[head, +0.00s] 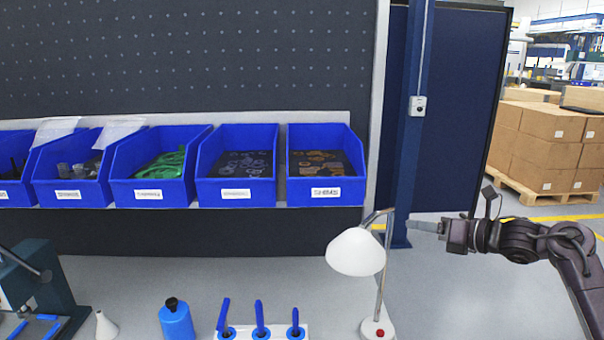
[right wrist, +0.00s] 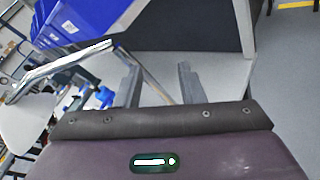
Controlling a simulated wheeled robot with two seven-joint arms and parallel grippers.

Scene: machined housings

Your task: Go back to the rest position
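My right gripper (head: 424,227) reaches in from the right in the head view, to the right of the white desk lamp and above the floor. In the right wrist view its two fingers (right wrist: 160,84) stand apart with nothing between them, so it is open and empty. My left gripper does not show in either view.
A white lamp (head: 356,252) stands close to the left of my right gripper. Several blue bins (head: 235,190) line a shelf. A blue bottle (head: 176,321) and blue-handled tools (head: 260,315) stand on the bench. Cardboard boxes (head: 545,150) on a pallet are at the back right.

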